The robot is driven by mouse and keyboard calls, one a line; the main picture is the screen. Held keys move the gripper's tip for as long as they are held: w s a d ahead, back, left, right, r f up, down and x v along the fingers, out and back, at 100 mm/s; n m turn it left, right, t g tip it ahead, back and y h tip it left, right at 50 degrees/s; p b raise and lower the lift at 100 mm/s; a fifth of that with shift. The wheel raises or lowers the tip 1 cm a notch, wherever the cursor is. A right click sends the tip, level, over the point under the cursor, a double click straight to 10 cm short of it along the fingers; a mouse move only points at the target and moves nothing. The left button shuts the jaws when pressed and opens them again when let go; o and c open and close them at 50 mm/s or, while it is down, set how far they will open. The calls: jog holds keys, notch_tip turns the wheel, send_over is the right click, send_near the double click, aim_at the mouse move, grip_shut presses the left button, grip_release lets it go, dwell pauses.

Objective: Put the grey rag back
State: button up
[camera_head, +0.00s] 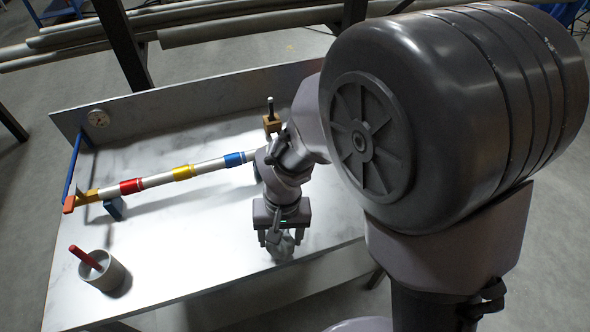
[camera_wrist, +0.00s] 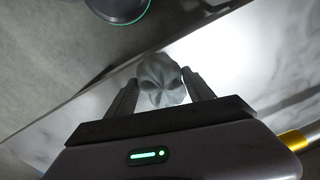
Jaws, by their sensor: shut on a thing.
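The grey rag (camera_head: 281,248) is a crumpled grey bundle near the front right edge of the white marbled table. My gripper (camera_head: 279,237) points down over it, with a finger on each side. In the wrist view the rag (camera_wrist: 162,80) sits between the two dark fingers of my gripper (camera_wrist: 160,88), which are shut on it. I cannot tell whether the rag touches the table top.
A white pipe with red, yellow and blue bands (camera_head: 158,180) lies across supports on the table (camera_head: 190,250). A grey cup (camera_head: 103,271) holding a red stick stands front left. A wooden block with a peg (camera_head: 271,123) stands at the back. The front middle is clear.

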jog(key=w+d, duration=0.1)
jog(key=w, duration=0.4)
jog(key=w+d+b, duration=0.1)
jog(key=w, duration=0.1)
jog(key=shift+w+d+f, duration=0.15)
jog(key=shift+d+f, duration=0.2)
jog(key=shift+f, duration=0.05)
jog(key=shift+w+d+f+b, duration=0.15)
jog(key=shift+f+b, duration=0.95)
jog(key=shift+f, duration=0.9)
jog(key=o, duration=1.6)
